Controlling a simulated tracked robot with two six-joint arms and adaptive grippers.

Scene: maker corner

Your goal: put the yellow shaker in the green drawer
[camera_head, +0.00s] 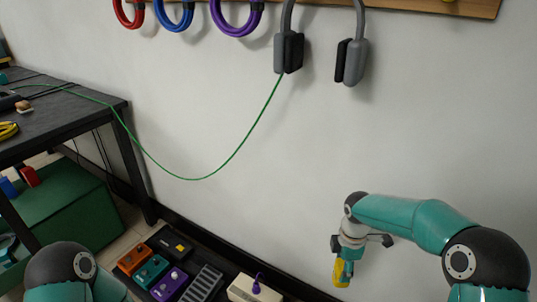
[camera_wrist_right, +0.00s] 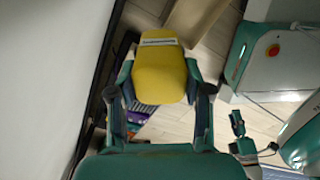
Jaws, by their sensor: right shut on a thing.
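The yellow shaker (camera_head: 341,272) is held low in front of the wall, at the right of the head view. My right gripper (camera_head: 345,265) is shut on it. A green chest (camera_head: 75,205) stands under the dark table at the left, far from the right gripper. I cannot make out clearly whether its drawer is open. My left shoulder shows at the bottom left, but I cannot make out my left gripper.
Orange, teal and purple pedals (camera_head: 170,285) and a cream box (camera_head: 254,289) lie low along the wall. The dark table (camera_head: 70,115) has a green cable (camera_head: 200,178) running from it to the hanging headphones (camera_head: 288,52). Red and blue things (camera_head: 30,176) stand on the chest.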

